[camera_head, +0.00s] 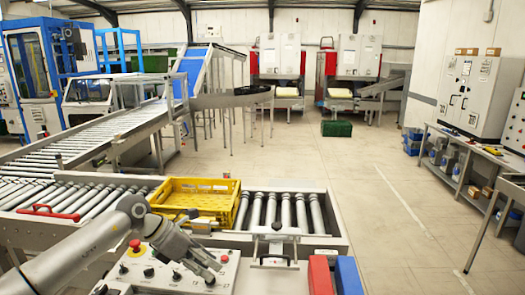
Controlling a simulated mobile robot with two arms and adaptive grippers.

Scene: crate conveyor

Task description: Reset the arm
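My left arm comes in from the lower left, and its grey gripper (213,267) hangs over the control panel (228,274) at the front. It points down and to the right, near the panel's knobs. I see nothing held between its fingers, but the finger gap is too small to tell open from shut. The wrist hides part of the panel. My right arm and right gripper are not in view.
A yellow crate (213,186) sits on the roller conveyor (312,213) just behind the panel. A red emergency button (135,245) is on the panel. Red (319,276) and blue (347,276) blocks stand right of it. Open floor (345,180) lies beyond; a workbench (480,158) stands right.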

